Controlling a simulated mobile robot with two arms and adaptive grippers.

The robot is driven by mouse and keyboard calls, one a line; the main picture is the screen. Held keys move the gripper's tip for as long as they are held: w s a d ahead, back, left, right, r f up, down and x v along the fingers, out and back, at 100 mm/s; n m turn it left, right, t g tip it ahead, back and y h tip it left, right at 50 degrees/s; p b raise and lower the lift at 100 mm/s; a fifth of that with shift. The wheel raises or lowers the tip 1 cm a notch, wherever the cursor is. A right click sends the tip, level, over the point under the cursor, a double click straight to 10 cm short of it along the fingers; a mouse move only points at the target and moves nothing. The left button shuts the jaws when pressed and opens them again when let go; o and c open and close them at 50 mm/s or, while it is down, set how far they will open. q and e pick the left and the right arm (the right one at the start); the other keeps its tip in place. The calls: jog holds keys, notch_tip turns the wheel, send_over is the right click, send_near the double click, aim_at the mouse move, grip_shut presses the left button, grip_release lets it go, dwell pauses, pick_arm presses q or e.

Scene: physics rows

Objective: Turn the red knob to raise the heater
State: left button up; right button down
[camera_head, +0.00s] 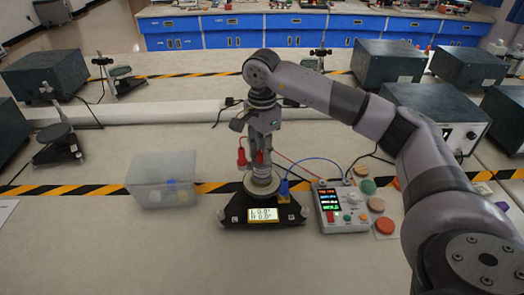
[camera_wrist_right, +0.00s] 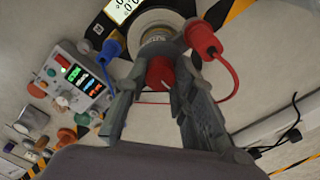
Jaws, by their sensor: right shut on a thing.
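The red knob (camera_wrist_right: 160,73) sits on top of the round metal unit (camera_wrist_right: 160,22) in the right wrist view. My right gripper (camera_wrist_right: 158,78) reaches down from above with one finger on each side of the knob and is shut on it. In the head view my right gripper (camera_head: 262,165) stands over the round unit, and its fingers hide most of the knob. The unit rests on a black base with a lit display (camera_head: 264,214) reading 0.0° for L and R. My left gripper is not in view.
A red plug (camera_wrist_right: 203,38) and a blue plug (camera_wrist_right: 110,48) with cables flank the unit. A control box (camera_head: 329,206) and several coloured round pieces stand to the right. A translucent bin (camera_head: 162,178) stands to the left.

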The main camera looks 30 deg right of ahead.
jog(key=shift+w+r, duration=0.1)
jog(key=shift+r, duration=0.1)
jog(key=c, duration=1.6)
grip_release()
jog(key=shift+f, duration=0.1)
notch_tip(320, 180, up, 12)
